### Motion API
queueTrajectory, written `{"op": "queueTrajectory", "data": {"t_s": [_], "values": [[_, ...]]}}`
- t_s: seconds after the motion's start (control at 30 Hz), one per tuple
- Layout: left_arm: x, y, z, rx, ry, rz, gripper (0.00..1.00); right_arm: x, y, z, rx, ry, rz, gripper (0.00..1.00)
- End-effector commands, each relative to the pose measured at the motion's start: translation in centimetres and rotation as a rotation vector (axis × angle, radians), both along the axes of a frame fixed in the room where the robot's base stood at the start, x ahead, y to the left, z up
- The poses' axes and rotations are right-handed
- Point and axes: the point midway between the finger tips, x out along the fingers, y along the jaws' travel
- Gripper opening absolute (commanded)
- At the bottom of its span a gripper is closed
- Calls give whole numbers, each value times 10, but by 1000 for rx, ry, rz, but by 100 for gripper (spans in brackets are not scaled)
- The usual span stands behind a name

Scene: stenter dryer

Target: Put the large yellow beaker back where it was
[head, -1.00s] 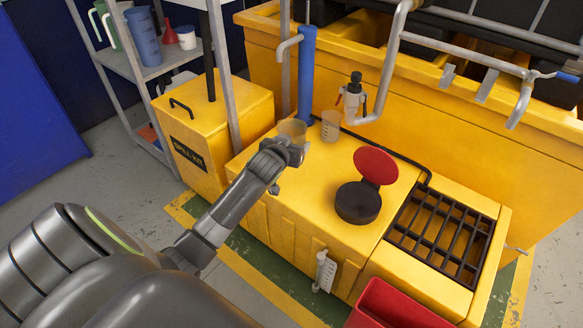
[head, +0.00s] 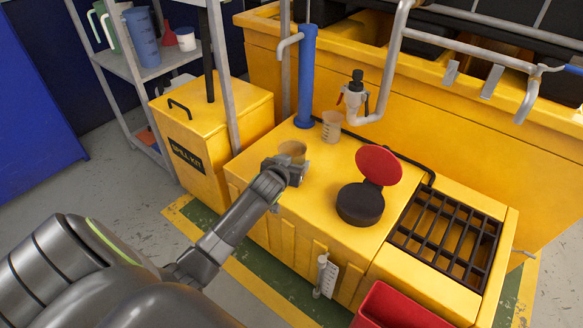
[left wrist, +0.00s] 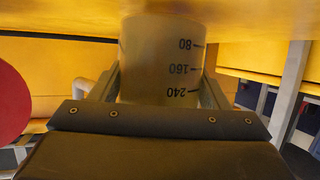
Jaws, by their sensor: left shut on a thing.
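A translucent yellowish beaker (head: 292,149) is held in my left gripper (head: 291,166) over the front left part of the yellow cabinet top (head: 310,205). In the left wrist view the beaker (left wrist: 160,62) sits between the two fingers and shows the marks 80, 160 and 240. Its base end is close to the yellow surface; I cannot tell if it touches. A smaller beaker (head: 332,126) stands upright behind it to the right, apart from it. My right gripper is in neither view.
A blue pump cylinder (head: 306,80) stands at the back. A black round pot with a raised red lid (head: 378,165) is on the right, beside a black grate (head: 445,235). A yellow spill kit box (head: 205,125) is on the left. The top's front middle is clear.

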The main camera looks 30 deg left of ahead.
Motion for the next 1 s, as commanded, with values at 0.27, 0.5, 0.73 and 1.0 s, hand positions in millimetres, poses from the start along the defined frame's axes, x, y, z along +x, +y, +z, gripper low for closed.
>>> {"op": "queueTrajectory", "data": {"t_s": [0.27,0.5,0.73,1.0], "values": [[0,0,-7,0,-2,-1,37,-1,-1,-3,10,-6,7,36],[0,0,-12,0,-1,-1,37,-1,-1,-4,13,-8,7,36],[0,0,-12,0,-1,-1,91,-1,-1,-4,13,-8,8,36],[0,0,-9,0,-2,-1,91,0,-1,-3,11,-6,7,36]]}}
